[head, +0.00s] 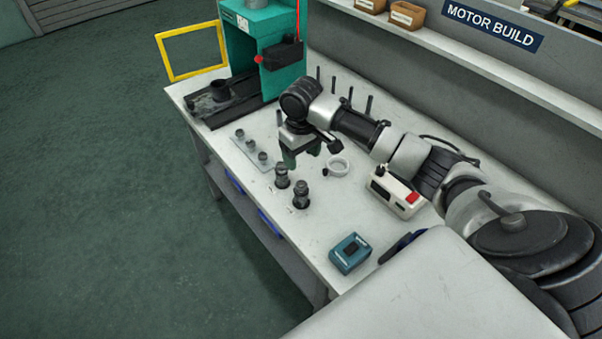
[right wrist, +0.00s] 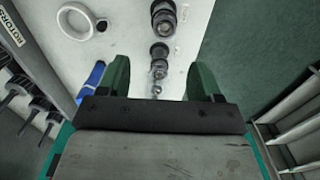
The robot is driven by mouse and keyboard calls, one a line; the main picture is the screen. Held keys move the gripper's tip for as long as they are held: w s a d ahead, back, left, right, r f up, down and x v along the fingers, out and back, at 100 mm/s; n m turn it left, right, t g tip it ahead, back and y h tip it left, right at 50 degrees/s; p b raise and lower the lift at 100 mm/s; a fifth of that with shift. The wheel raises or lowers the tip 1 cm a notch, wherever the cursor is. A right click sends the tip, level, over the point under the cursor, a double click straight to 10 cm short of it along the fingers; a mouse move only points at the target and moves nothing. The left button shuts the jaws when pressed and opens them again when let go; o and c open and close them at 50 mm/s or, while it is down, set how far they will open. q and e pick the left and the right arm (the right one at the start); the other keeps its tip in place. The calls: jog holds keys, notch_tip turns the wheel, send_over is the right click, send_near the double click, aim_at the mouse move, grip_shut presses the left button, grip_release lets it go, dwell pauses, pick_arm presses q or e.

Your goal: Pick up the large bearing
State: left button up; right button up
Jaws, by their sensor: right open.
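My right gripper (head: 301,154) hangs above the bench, its green fingers apart and empty; the right wrist view shows the open fingers (right wrist: 161,78) too. Several small grey metal pieces (head: 262,156) stand in a row on a flat plate, left of the gripper in the head view. Two dark stepped parts (head: 301,192) stand in front of it; they also show at the top of the right wrist view (right wrist: 163,18). I cannot tell which piece is the large bearing. My left gripper is out of view.
A white ring (head: 338,166) lies right of the gripper. A teal press (head: 262,50) stands at the back left, with dark upright rods (head: 350,97) beside it. A white box with a red button (head: 395,193) and a teal device (head: 350,253) are nearer. The bench front is mostly clear.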

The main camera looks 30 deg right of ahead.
aim_at(301, 187)
jog(key=shift+s+a+f, duration=0.7)
jog(key=shift+s+f, duration=0.05)
jog(key=shift+f, duration=0.25)
jog(key=shift+w+d+f, duration=0.1)
jog(key=shift+d+f, duration=0.1)
jog(key=shift+f, duration=0.65)
jog(key=f, duration=0.1)
jog(key=f+p, duration=0.1)
jog(key=f, duration=0.2)
jog(key=shift+w+d+f, duration=0.15)
jog(key=shift+w+f, duration=0.05)
jog(key=shift+w, duration=0.05)
jog(key=shift+f+p, duration=0.3)
jog(key=shift+f, duration=0.1)
jog(key=shift+c, duration=1.4)
jog(key=c, duration=0.5)
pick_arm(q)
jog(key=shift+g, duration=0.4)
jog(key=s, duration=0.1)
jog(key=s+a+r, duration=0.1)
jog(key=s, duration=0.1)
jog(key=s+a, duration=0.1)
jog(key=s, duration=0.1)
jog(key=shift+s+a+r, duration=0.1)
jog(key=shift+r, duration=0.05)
